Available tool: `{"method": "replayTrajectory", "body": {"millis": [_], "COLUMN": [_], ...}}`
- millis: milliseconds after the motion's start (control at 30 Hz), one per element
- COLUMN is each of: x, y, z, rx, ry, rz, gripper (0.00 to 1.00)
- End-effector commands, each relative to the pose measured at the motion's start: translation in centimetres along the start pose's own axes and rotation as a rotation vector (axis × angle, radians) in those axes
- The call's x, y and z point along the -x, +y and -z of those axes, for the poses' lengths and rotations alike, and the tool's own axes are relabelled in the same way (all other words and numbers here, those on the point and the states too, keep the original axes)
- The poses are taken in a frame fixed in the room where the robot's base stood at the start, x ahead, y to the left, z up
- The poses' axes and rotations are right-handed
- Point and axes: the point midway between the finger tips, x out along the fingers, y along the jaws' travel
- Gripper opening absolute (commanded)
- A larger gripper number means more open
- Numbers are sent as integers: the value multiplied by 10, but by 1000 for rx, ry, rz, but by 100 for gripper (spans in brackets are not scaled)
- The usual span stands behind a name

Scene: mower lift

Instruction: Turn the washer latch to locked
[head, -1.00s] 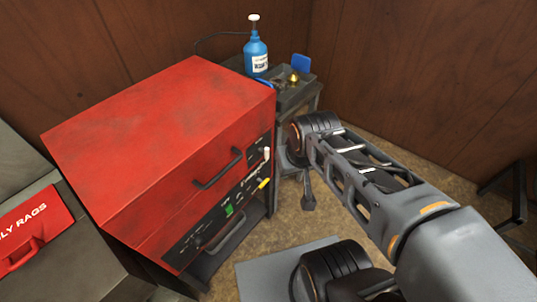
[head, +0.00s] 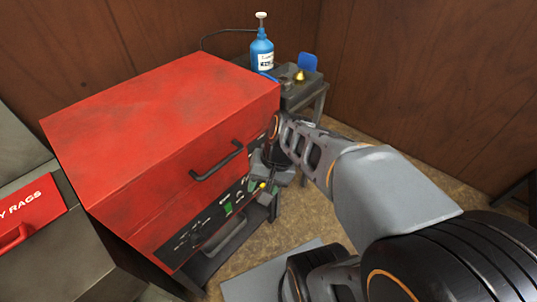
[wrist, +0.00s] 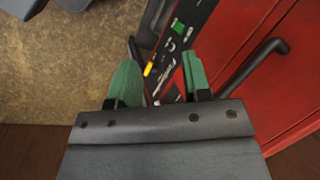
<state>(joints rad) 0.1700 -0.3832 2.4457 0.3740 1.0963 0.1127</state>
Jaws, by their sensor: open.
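The red washer (head: 170,140) stands at the left, with a dark control panel (head: 205,222) along its lower front. A small yellow-tipped lever (head: 262,185) is at the panel's right end. It also shows in the wrist view (wrist: 149,69), between my fingers and beyond their tips. I cannot tell for sure whether it is the latch, and no locked marking is readable. My gripper (wrist: 160,75) is open, with green fingertips apart and nothing between them. In the head view my wrist hides the upper right end of the panel.
A black handle (head: 217,161) sticks out from the washer's front. A small grey table (head: 305,95) behind holds a blue pump bottle (head: 261,50) and a brass piece (head: 299,75). A rag bin (head: 25,215) stands at the left.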

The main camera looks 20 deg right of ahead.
Motion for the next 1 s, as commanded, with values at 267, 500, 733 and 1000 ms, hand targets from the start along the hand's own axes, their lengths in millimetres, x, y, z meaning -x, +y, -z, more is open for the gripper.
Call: {"method": "replayTrajectory", "body": {"millis": [267,500,733,1000], "x": [-108,-117,-114,-108], "y": [19,84,150,148], "z": [69,160,200,218], "rx": [-827,-1190,-1273,-1275], "ry": [-502,-755,-832,-844], "rz": [636,1242,1605,1702], "gripper": [44,44,44,44]}}
